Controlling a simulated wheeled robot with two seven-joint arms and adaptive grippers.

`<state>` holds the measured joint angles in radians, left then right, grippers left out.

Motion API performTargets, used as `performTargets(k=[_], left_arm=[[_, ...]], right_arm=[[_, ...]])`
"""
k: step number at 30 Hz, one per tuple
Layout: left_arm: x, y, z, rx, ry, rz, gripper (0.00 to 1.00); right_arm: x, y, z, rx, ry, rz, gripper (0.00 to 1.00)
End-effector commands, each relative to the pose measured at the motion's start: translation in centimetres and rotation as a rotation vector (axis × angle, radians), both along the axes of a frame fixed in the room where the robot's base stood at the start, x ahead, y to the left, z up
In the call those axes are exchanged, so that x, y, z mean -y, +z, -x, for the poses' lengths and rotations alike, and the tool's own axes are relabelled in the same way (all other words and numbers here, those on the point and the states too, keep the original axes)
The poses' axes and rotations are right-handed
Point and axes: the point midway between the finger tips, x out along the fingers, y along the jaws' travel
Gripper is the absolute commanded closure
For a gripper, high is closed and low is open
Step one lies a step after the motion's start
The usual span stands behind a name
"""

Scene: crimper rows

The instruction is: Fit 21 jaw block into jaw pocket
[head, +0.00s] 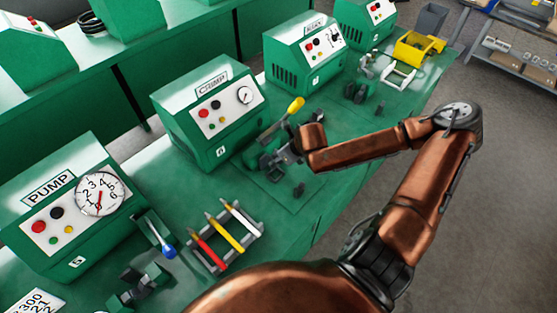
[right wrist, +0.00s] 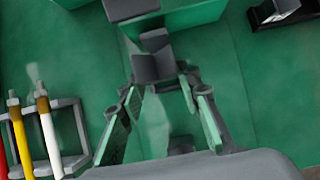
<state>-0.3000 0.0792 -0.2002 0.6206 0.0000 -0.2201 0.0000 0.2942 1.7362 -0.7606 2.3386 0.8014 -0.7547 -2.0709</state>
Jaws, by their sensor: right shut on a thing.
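In the head view my right gripper (head: 272,163) is at the crimper with the yellow-handled lever (head: 296,105), in front of the CRIMP machine. In the right wrist view its two fingers (right wrist: 158,82) reach up to a grey jaw block (right wrist: 153,68) and are shut on it at their tips. Just beyond the block are grey parts of the green crimper (right wrist: 185,12), where the jaw pocket seems to be. I cannot tell whether the block touches the pocket or is inside it. The pocket's opening is hidden. My left gripper is not in view.
A small dark part (head: 298,189) lies on the mat near the gripper. A rack with red, yellow and white pens (head: 226,236) stands to the left, near the PUMP machine (head: 70,215). Another crimper's dark parts (head: 355,92) and a yellow bin (head: 416,46) are farther along the bench.

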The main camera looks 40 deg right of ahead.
Motion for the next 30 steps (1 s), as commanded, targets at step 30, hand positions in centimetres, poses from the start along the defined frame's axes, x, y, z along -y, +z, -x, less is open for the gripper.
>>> performTargets(k=[30], left_arm=[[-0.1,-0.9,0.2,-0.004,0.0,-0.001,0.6]], right_arm=[[0.0,-3.7,0.1,-0.001,0.001,0.002,1.0]])
